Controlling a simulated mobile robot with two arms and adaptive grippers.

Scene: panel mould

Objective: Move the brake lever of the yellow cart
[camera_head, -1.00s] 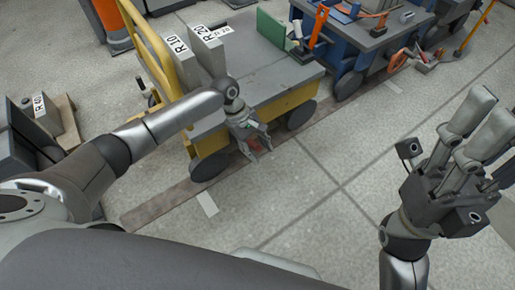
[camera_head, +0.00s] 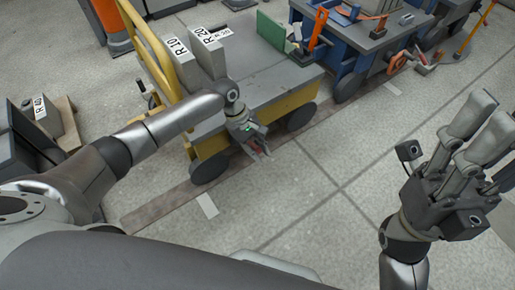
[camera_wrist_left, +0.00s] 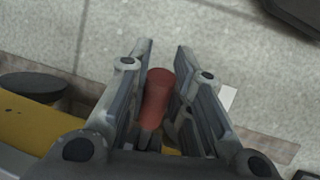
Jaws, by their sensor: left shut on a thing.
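The yellow cart (camera_head: 288,104) has a grey top and stands beside a brown floor strip. Its brake lever shows as a red handle at the near long side, small in the head view (camera_head: 257,149) and clear in the left wrist view (camera_wrist_left: 158,92). My left gripper (camera_head: 262,152) reaches down beside the cart's near side and is shut on the red handle. In the left wrist view its fingers (camera_wrist_left: 162,65) stand on either side of the handle. My right gripper (camera_head: 488,112) is raised at the right, open and empty, away from the cart.
Grey blocks marked R 10 (camera_head: 179,62) and R 20 (camera_head: 210,52) and a green plate (camera_head: 271,28) stand on the cart. A blue cart (camera_head: 345,52) adjoins it at the back right. Clear floor (camera_head: 330,190) lies in front.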

